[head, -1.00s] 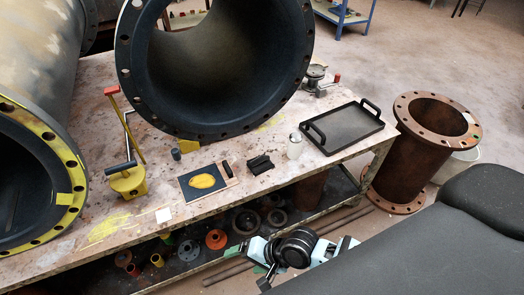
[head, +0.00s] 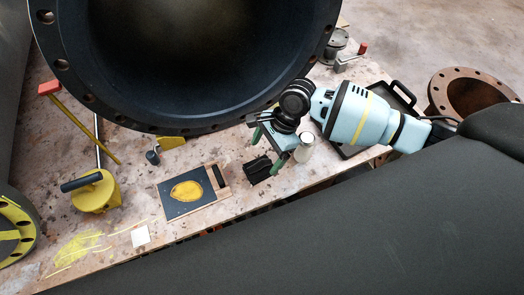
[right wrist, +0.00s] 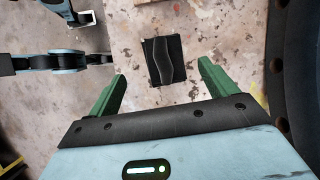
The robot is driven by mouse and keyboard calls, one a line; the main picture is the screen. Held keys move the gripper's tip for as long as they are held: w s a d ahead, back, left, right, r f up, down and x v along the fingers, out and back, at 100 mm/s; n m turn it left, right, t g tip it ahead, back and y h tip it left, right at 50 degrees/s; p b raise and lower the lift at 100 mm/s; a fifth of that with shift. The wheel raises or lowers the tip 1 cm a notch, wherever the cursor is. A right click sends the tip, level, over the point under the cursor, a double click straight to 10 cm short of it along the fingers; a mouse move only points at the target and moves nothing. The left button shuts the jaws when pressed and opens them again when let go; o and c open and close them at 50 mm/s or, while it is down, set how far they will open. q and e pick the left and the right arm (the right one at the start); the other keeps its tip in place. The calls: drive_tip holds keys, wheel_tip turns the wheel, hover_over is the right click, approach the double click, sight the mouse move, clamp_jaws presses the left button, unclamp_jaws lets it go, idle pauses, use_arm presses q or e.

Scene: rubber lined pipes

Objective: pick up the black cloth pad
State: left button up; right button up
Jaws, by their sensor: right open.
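The black cloth pad (head: 257,168) lies folded on the stained table near its front edge, right of the board with the yellow oval. In the right wrist view the pad (right wrist: 164,60) lies ahead of the fingertips, between their lines, with wavy folds on top. My right gripper (head: 268,150) is open and empty above the pad, its green fingers spread to either side. The gripper also shows in the right wrist view (right wrist: 162,75). It appears apart from the pad. My left gripper is not seen in the head view.
A black tray (head: 355,152) is partly hidden behind my right arm. The large pipe flange (head: 190,130) rises close behind. The board (head: 168,206) and yellow tool (head: 96,193) are left.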

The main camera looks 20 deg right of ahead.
sight(261, 163)
drive_tip(key=shift+w+d+r, duration=0.1)
drive_tip(key=shift+w+d, duration=0.1)
drive_tip(key=shift+s+a, duration=0.15)
drive_tip(key=shift+x, duration=1)
drive_tip(key=shift+d+b+x, duration=0.2)
drive_tip(key=shift+b+x, duration=0.15)
drive_tip(key=shift+x, duration=0.75)
drive_tip(key=shift+d+b+x, duration=0.2)
drive_tip(key=shift+b+x, duration=0.15)
drive_tip(key=shift+x, duration=0.75)
drive_tip(key=shift+a+f, duration=0.2)
drive_tip(key=shift+f, duration=0.5)
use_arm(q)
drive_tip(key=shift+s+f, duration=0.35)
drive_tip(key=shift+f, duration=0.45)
use_arm(e)
drive_tip(key=shift+c, duration=0.3)
drive_tip(key=c, duration=1)
